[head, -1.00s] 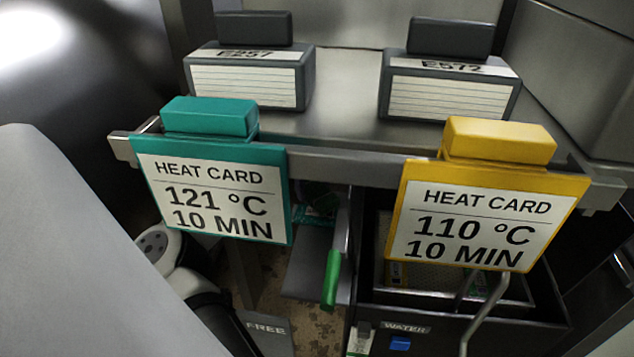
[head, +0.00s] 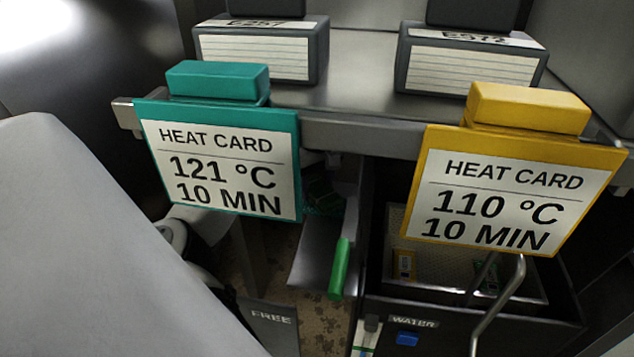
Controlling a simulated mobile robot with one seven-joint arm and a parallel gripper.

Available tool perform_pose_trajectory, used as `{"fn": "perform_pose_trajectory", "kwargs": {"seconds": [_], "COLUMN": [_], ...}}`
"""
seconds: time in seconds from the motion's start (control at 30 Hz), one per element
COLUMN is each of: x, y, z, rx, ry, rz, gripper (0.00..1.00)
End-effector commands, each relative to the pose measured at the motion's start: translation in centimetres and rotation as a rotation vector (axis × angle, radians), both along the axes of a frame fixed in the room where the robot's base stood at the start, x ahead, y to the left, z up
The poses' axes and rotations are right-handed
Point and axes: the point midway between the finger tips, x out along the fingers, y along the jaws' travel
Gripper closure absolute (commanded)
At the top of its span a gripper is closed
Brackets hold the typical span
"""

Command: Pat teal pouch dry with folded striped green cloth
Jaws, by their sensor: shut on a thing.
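My gripper is not in view, so the thing held in it does not show. Only grey and white parts of my arm show at the left. I cannot make out a folded striped green cloth for sure. A small dark green printed item (head: 322,197) lies in shadow behind the teal heat card; I cannot tell if it is the teal pouch. A small green packet (head: 487,277) and a yellow packet (head: 404,264) lie in a mesh-bottomed tray (head: 533,290) inside the bin labelled WATER (head: 450,322). The green packet is partly hidden by a bent metal handle (head: 500,305).
A teal heat card (head: 225,165) and a yellow heat card (head: 510,190) hang on a metal rail (head: 360,133). Two labelled grey blocks (head: 262,55) (head: 470,62) stand behind them. A green-handled part (head: 339,268) sticks out below. A FREE-marked panel (head: 272,325) is at the bottom.

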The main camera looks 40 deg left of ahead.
Motion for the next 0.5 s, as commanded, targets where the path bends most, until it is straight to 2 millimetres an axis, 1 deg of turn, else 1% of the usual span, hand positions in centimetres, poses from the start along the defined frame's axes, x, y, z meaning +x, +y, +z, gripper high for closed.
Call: {"fn": "perform_pose_trajectory", "kwargs": {"seconds": [0.5], "x": [0.0], "y": [-0.01], "z": [-0.55], "rx": [0.0], "ry": [0.0], "rz": [0.0], "gripper": [0.68]}}
